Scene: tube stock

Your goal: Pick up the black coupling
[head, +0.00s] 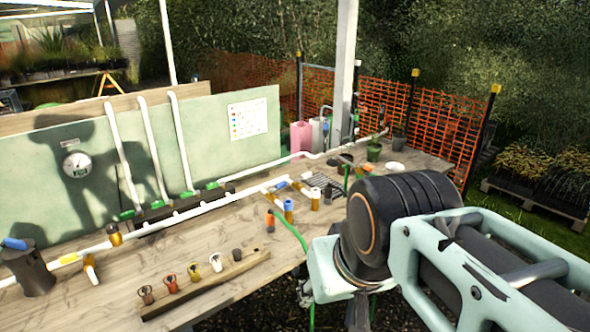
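A small black fitting, which looks like the black coupling (237,255), stands at the right part of a low wooden strip (205,287) near the bench's front edge. A white fitting (215,262) is just left of it. Another small dark piece (328,194) stands farther back on the bench, close to my arm; I cannot tell whether it is a coupling. My arm fills the lower right, apart from the strip in the picture. My gripper's fingers do not show.
Yellow (193,271), orange (170,283) and brown (146,294) fittings line the strip. Orange (270,220) and blue-topped (289,210) pieces stand behind it. A white pipe run (190,213) crosses the bench (120,275). A green hose (291,231) hangs over the front edge.

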